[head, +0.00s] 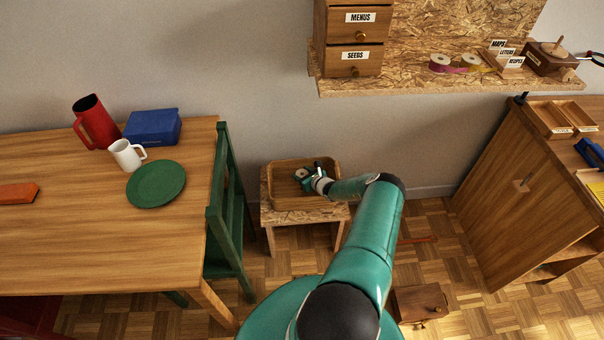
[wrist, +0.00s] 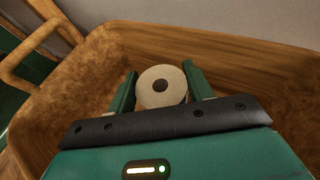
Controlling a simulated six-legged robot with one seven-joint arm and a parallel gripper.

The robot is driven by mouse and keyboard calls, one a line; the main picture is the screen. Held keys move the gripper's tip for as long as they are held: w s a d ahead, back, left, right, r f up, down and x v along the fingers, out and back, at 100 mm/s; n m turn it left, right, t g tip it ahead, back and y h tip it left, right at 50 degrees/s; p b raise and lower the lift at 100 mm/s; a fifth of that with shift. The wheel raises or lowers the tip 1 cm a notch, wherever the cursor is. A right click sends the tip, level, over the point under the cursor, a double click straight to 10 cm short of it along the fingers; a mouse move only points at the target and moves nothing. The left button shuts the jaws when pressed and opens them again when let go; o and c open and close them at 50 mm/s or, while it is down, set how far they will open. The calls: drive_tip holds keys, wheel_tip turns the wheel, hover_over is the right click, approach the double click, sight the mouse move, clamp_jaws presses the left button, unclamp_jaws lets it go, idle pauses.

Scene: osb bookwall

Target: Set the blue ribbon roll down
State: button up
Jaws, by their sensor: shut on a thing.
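My gripper (head: 309,177) reaches into a wooden tray (head: 300,200) that stands on a low stool. In the wrist view its two green fingers (wrist: 160,90) are shut on a roll (wrist: 161,79), one on each side. The roll shows a cream round face with a dark centre hole; its ribbon colour is hard to see here. In the head view the roll (head: 301,173) is small beside the fingers. The roll is inside the tray's outline; whether it touches the tray floor I cannot tell.
A green chair (head: 222,215) stands close to the left of the stool (head: 264,215). The table (head: 80,240) holds a red jug, white mug, blue box and green plate. A shelf (head: 440,82) with pink and yellow rolls hangs above. The tray's right part looks empty.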

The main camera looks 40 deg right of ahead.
drive_tip(key=o, duration=1)
drive_tip(key=shift+o, duration=0.2)
